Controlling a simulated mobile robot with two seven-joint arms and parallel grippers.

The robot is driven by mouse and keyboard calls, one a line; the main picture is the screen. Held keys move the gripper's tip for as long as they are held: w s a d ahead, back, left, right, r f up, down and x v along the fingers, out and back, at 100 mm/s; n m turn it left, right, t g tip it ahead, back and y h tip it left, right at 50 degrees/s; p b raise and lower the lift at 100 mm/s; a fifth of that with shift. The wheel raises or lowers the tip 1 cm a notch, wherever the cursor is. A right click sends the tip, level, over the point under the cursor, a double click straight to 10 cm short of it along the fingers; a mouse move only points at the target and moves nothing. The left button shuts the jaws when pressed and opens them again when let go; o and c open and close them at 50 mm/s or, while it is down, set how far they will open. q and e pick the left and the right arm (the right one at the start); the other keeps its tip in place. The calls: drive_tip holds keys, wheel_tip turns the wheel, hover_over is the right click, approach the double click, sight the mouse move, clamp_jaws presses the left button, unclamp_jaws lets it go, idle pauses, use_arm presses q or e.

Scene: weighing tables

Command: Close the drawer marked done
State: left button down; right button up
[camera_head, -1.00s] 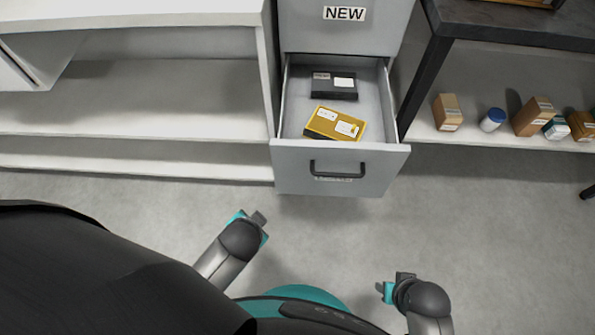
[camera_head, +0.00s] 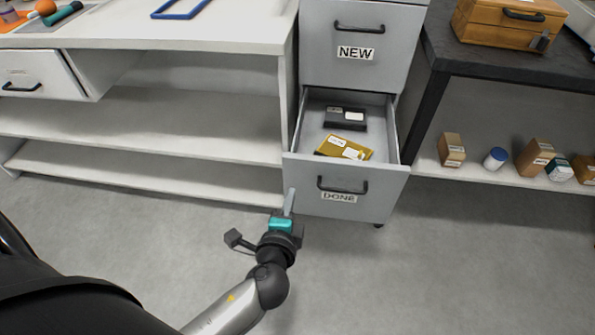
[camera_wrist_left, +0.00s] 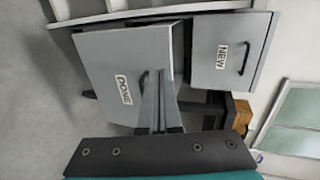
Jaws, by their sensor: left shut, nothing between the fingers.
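The drawer marked DONE (camera_head: 352,207) is pulled open below the drawer marked NEW (camera_head: 350,50). Inside it lie a black box (camera_head: 346,119) and a yellow box (camera_head: 345,148), both with pale labels. My left gripper (camera_head: 289,192) is shut and empty, just in front of the drawer's left front edge in the head view. In the left wrist view, the shut fingers (camera_wrist_left: 158,100) overlap the DONE drawer front (camera_wrist_left: 105,75), partly covering its handle. I cannot tell whether they touch it. My right gripper is out of view.
A white shelf unit (camera_head: 210,120) stands left of the cabinet. The floor in front is clear.

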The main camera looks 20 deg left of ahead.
use_arm(q)
drive_tip(key=b, duration=0.2)
approach(299, 162)
drive_tip(key=x, duration=0.5)
drive_tip(key=shift+f, duration=0.2)
drive_tip(key=shift+w+a+b, duration=0.2)
drive_tip(key=shift+w+b, duration=0.15)
drive_tip(key=shift+w, duration=0.35)
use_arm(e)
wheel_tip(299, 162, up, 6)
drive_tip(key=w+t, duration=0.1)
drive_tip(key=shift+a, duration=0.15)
